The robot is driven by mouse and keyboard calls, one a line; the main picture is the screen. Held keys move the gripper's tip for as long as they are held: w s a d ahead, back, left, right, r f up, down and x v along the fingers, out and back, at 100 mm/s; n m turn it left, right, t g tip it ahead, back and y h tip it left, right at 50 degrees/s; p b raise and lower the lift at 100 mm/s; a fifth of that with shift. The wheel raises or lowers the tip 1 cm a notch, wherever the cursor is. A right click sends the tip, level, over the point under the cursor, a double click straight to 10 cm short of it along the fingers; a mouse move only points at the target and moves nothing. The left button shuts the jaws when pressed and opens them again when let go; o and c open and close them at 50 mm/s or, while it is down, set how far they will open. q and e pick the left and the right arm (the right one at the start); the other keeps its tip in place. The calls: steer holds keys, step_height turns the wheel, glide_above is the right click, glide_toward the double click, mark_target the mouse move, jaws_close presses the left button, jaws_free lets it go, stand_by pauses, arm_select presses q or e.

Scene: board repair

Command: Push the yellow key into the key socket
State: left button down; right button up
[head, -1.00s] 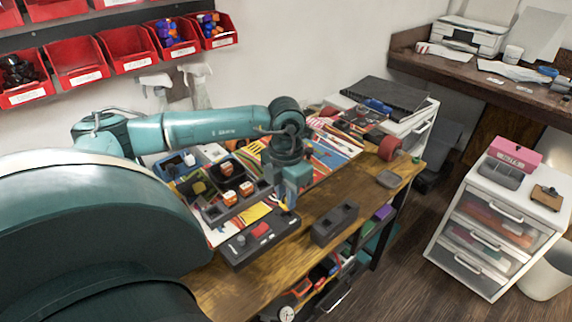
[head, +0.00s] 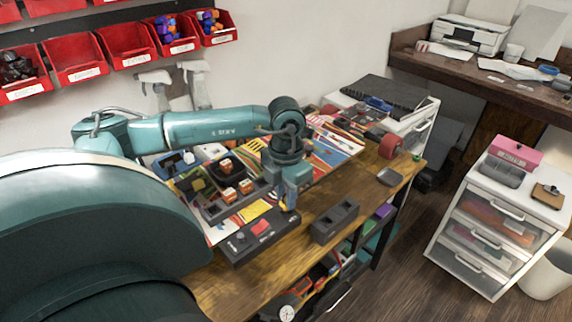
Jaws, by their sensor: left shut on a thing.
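My left gripper (head: 288,204) points down over the right end of a dark grey board (head: 236,252) on the wooden table. It is shut on the yellow key (head: 284,207), of which only a small yellow bit shows at the fingertips. The board carries a red block (head: 261,228) and a small knob to its left. The key socket is hidden under or behind the gripper; I cannot tell whether the key touches it or is in it. My right gripper is out of view.
A dark block with holes (head: 335,223) stands right of the board, near the table's front edge. Dark trays with orange-and-white cubes (head: 228,193) lie behind the board. A red roll (head: 390,146) and a small grey dish (head: 389,177) are farther right. Some bare wood (head: 350,190) is free.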

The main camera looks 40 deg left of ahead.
arm_select(q)
steer(key=shift+f+b, duration=1.05)
steer(key=shift+b, duration=0.05)
stand_by(1.9)
steer(key=c, duration=0.9)
jaws_free()
steer(key=shift+r, duration=0.2)
steer(key=shift+r+p, duration=0.95)
steer(key=shift+r, duration=0.4)
steer(key=shift+r, duration=0.15)
steer(key=shift+r+p, duration=2)
steer(key=shift+r, duration=0.9)
